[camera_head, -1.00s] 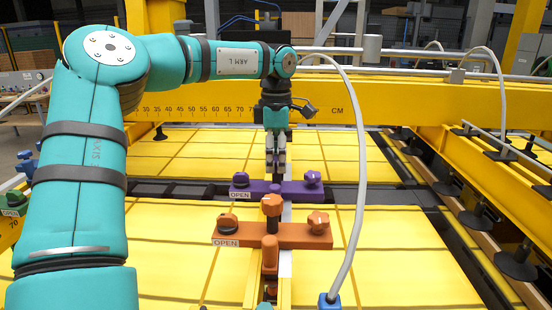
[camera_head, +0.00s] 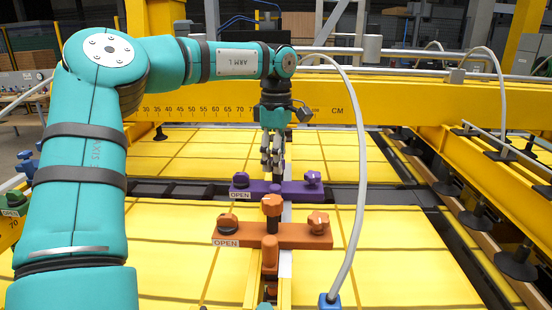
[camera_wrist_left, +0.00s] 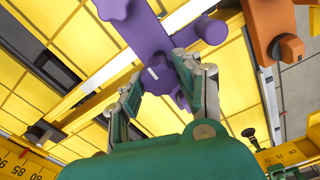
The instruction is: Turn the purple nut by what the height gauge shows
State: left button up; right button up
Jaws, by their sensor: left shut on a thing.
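My left gripper (camera_head: 270,163) points down at the middle of the purple crossbar (camera_head: 256,187), behind the orange one. In the left wrist view the gripper (camera_wrist_left: 168,74) has its fingers on both sides of the purple nut (camera_wrist_left: 186,77), shut on it. The fingers partly hide the nut. A purple knob (camera_head: 313,178) stands at the bar's right end and another (camera_head: 241,179) at its left end, above an OPEN label. The height gauge cannot be made out for certain. My right gripper is not in view.
An orange crossbar (camera_head: 294,237) with several orange knobs lies nearer me. A grey hose (camera_head: 362,180) arches down on the right. A yellow beam (camera_head: 190,106) with a CM scale crosses behind. Black suction cups (camera_head: 516,264) line the right side.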

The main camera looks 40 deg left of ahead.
pick_arm(q)
jog(key=o, duration=1.1)
jog(key=shift+o, duration=0.2)
notch_tip(320, 180, up, 12)
